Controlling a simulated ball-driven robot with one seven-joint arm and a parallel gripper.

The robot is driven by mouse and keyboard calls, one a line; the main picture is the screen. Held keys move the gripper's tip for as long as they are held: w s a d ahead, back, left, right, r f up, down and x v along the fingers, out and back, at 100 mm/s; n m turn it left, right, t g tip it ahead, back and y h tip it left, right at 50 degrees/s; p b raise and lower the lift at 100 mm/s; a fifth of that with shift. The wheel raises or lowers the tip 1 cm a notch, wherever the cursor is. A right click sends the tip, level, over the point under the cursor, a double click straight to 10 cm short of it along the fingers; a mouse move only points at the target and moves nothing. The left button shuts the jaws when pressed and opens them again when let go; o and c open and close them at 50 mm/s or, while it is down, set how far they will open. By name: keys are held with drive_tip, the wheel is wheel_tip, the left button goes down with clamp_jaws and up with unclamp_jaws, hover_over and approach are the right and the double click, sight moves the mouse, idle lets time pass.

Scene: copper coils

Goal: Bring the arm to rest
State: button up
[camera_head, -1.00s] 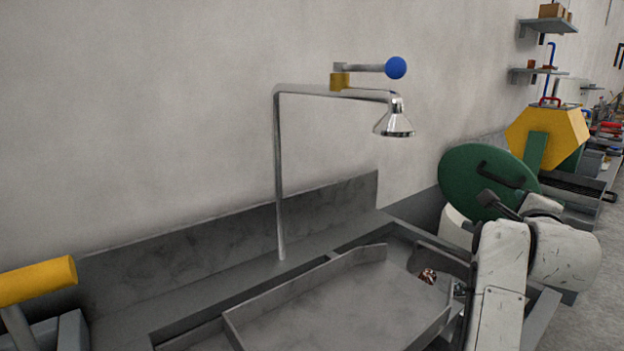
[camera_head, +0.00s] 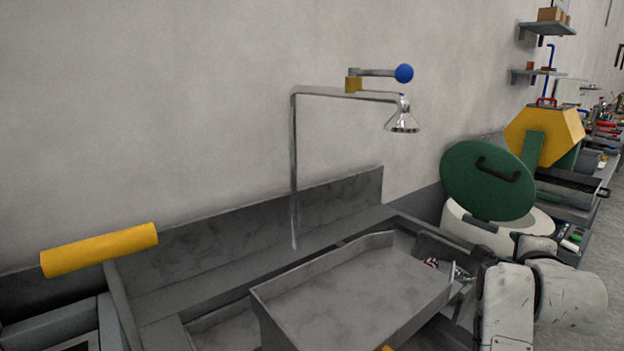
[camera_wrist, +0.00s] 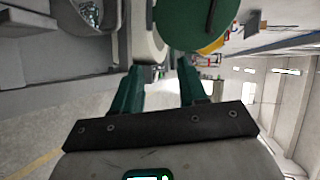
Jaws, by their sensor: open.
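My gripper (camera_wrist: 159,88) shows in the wrist view with its two green fingers spread apart and nothing between them. Beyond the fingers stand a white round machine (camera_wrist: 145,35) and its green lid (camera_wrist: 195,18). In the head view my white arm is at the lower right, in front of the white machine (camera_head: 480,228) with its raised green lid (camera_head: 487,180). My gripper cannot be made out in the head view.
A grey tray (camera_head: 345,308) lies left of my arm, with small coppery and metallic pieces (camera_head: 432,263) behind it. A shower tap (camera_head: 402,122) rises over the sink bench. A yellow hexagonal drum (camera_head: 545,135) stands farther right. Open floor (camera_wrist: 50,125) shows in the wrist view.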

drive_tip(key=s+f+n+g, duration=0.1)
drive_tip(key=s+f+n, duration=0.1)
drive_tip(key=f, duration=0.1)
drive_tip(key=s+a+f+n+g+y+p, duration=0.1)
drive_tip(key=s+f+n, duration=0.1)
drive_tip(key=s+f, duration=0.1)
drive_tip(key=s+f+n, duration=0.1)
drive_tip(key=s+f, duration=0.1)
drive_tip(key=f, duration=0.2)
drive_tip(key=shift+s+a+f+n+g, duration=0.15)
drive_tip(key=shift+s+f+n+g, duration=0.1)
drive_tip(key=shift+f+n+g, duration=0.15)
drive_tip(key=s+a+f+n+g+y+p, duration=0.1)
drive_tip(key=s+a+f+n+g, duration=0.2)
drive_tip(key=s, duration=0.9)
drive_tip(key=s+a+f+n+g+y+p, duration=0.1)
drive_tip(key=s+a+f+n+g+y, duration=0.1)
drive_tip(key=s+f+n, duration=0.5)
drive_tip(key=s+a+f+n+g+y+p, duration=0.1)
drive_tip(key=s+a+f+n+g, duration=0.3)
drive_tip(key=s, duration=1.3)
wheel_tip(320, 180, down, 4)
drive_tip(key=shift+a+f+n+g+y+p, duration=0.1)
drive_tip(key=shift+a+n+g+y+p, duration=0.35)
drive_tip(key=shift+a+n, duration=0.45)
